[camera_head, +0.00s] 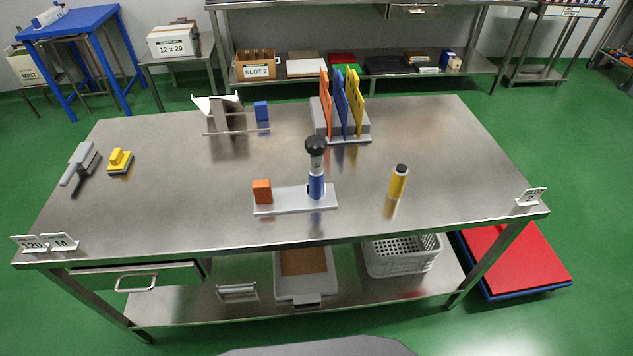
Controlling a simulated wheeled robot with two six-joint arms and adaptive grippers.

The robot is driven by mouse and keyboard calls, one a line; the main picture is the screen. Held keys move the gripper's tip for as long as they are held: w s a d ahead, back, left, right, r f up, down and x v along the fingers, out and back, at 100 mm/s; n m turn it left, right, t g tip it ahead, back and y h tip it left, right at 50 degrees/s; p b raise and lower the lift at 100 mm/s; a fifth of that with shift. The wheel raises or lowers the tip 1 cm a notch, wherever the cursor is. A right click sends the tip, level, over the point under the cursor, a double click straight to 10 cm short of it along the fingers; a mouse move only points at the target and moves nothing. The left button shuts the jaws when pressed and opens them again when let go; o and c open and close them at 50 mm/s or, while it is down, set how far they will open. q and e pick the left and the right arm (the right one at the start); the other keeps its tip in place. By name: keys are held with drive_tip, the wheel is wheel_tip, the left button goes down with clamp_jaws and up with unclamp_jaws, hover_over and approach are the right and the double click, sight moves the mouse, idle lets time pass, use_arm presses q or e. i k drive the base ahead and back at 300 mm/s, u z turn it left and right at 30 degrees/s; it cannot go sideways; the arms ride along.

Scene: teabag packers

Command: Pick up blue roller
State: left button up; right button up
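A blue cylinder (316,187), which looks like the blue roller, stands upright on a white base plate (290,208) near the front middle of the steel table. A pale upper part and a black knob (315,146) are above it. I cannot tell whether they are one piece with it. An orange block (262,191) sits on the left end of the same plate. A yellow cylinder with a dark cap (398,182) stands upright on the table to the right, apart from the plate. Neither of my grippers is in view.
Behind the plate stands a grey rack (363,129) with orange, blue and yellow upright panels. A small blue block (261,110) is at the back, by a metal stand (224,114). A yellow-handled brush-like tool (120,160) lies left. The table's right side is mostly clear.

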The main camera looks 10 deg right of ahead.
sight(315, 175)
drive_tip(key=z, duration=0.4)
drive_tip(key=k, duration=1.15)
drive_tip(key=z, duration=1.45)
drive_tip(key=i, duration=0.9)
drive_tip(key=u, duration=0.5)
drive_tip(key=i, duration=0.7)
drive_tip(key=u, duration=0.7)
